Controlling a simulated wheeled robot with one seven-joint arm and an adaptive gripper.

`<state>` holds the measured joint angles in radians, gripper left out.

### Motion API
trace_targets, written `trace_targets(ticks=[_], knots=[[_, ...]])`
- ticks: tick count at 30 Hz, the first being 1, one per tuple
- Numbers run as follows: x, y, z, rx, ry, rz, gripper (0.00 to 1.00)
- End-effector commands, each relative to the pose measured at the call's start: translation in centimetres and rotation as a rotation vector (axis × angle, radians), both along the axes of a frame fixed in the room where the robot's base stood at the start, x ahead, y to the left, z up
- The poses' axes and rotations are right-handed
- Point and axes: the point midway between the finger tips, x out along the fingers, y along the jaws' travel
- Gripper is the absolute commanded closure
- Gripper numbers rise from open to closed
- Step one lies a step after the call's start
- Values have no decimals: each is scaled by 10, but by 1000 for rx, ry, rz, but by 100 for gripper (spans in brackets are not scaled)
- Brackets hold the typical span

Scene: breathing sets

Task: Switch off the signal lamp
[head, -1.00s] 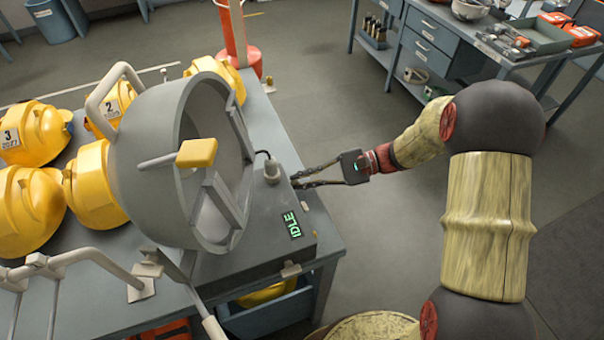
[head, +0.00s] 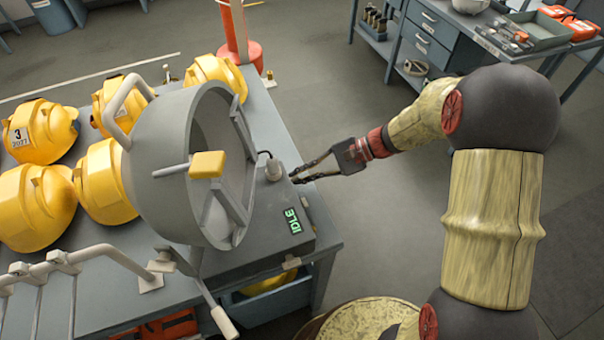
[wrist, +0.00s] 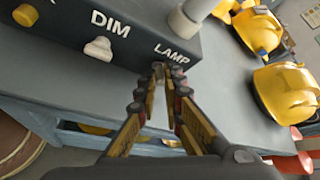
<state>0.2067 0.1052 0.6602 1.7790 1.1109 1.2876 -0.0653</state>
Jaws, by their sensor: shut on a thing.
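A grey machine with a round drum (head: 160,130) stands on the bench. Its small display (head: 293,221) reads IDLE in green. In the wrist view, its dark control panel (wrist: 62,30) carries the white words DIM and LAMP (wrist: 171,53). A pale knob (wrist: 98,48) sits under DIM. My gripper (wrist: 166,76) has its fingertips close together at the panel, right under LAMP. It is shut on the lamp control there, which the fingertips almost wholly hide, so its position cannot be told. In the head view, my gripper (head: 293,178) reaches the machine's right side.
A yellow knob (wrist: 22,14) is further left on the panel. A grey stub (head: 274,170) rises from the machine's top. Several yellow helmets (head: 38,130) fill the bench behind. A workbench with drawers (head: 428,45) is far right. Clear floor lies right of the machine.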

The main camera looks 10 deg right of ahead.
Motion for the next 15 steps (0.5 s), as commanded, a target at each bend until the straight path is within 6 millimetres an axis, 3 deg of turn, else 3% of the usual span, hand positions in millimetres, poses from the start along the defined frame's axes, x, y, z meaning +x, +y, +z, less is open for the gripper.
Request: trace_targets(ticks=[10,15], knots=[[0,0,0,1,0,1,73],[0,0,0,1,0,1,73]])
